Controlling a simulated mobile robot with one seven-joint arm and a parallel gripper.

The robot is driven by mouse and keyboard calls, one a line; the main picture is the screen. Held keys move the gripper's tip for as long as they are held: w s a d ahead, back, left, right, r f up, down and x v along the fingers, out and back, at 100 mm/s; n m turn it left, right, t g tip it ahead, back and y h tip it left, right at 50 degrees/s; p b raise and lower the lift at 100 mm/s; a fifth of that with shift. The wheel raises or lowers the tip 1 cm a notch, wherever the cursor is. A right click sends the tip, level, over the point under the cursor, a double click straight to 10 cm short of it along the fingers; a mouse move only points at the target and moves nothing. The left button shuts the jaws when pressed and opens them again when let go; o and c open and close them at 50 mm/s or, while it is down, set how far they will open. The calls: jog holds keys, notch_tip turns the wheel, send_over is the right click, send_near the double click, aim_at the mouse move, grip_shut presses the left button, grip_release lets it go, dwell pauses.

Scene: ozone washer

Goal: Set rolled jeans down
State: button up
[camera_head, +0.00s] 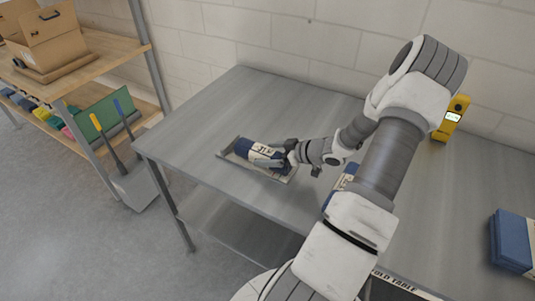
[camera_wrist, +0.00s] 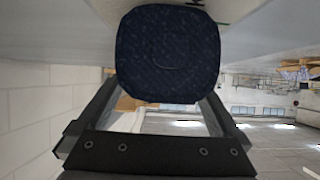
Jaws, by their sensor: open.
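The rolled jeans (camera_head: 258,150), a dark blue roll with a white lettered band, lie on a shallow light tray (camera_head: 231,158) on the grey metal table. My gripper (camera_head: 279,158) is at the right end of the roll, low over the tray. In the wrist view the roll's round dark blue end (camera_wrist: 168,55) fills the space ahead of my gripper (camera_wrist: 160,95). The fingers are spread, one on each side of the roll. The roll hides the fingertips, so I cannot tell whether they touch it.
Another blue and white item (camera_head: 346,174) is partly hidden behind my arm. A yellow device (camera_head: 452,118) stands at the table's back right. A blue folded stack (camera_head: 512,241) lies at the right. The table's left part (camera_head: 190,135) is clear. A wooden shelf (camera_head: 90,62) stands left.

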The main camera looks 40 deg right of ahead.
jog(key=v, duration=1.1)
jog(key=shift+s, duration=0.2)
jog(key=shift+w+d+r, duration=0.1)
jog(key=shift+w, duration=0.05)
